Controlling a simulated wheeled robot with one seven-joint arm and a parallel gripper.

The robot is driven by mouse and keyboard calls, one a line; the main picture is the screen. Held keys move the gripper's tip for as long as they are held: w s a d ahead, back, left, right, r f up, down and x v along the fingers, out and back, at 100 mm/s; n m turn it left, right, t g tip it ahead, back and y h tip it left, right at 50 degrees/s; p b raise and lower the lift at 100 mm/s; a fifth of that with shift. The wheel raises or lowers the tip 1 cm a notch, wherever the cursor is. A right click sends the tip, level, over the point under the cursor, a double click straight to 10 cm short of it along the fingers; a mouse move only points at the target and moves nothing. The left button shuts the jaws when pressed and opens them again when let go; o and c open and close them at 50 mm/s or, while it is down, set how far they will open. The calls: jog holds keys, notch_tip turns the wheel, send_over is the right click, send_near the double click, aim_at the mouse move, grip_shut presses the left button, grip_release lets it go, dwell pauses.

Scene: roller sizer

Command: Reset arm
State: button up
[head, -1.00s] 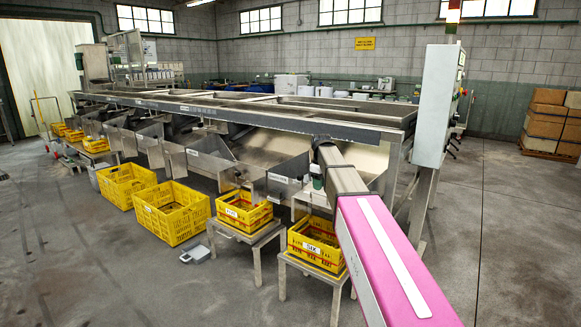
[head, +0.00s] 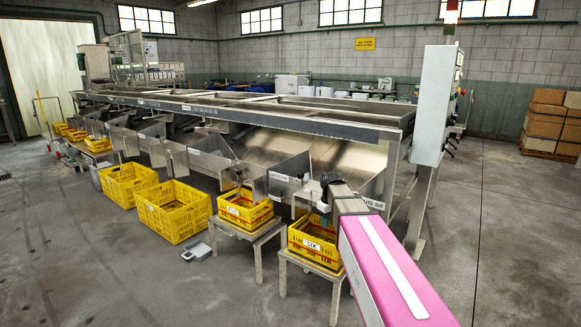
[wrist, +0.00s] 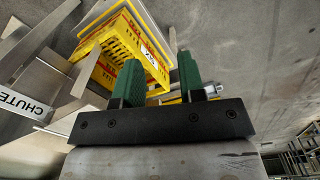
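My gripper (wrist: 160,78) shows in the wrist view as two green fingers on a black bar, set apart with nothing between them, so it is open and empty. In the head view my arm with its pink cover reaches in from the lower right. Its far end is over the yellow crate labelled SIX (head: 312,243), beside the sizer (head: 290,120); the fingers are mostly hidden there. In the wrist view a yellow crate (wrist: 112,48) lies beyond the fingers, apart from them as far as I can tell.
Metal chutes, one with a CHUTE label (wrist: 24,104), are close to the gripper. The crate stands on a metal stand (head: 318,273). More yellow crates (head: 172,212) line the sizer's front. A grey control cabinet (head: 435,105) stands right. Floor at right is open.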

jog(key=s+d+f+m, duration=0.1)
jog(key=s+f+m, duration=0.2)
jog(key=s+f, duration=0.4)
jog(key=s+d+f+m, duration=0.2)
jog(key=s+f, duration=0.5)
jog(key=s, duration=0.6)
jog(key=shift+s+d+m, duration=0.25)
jog(key=shift+d+m, duration=0.05)
jog(key=shift+m, duration=0.6)
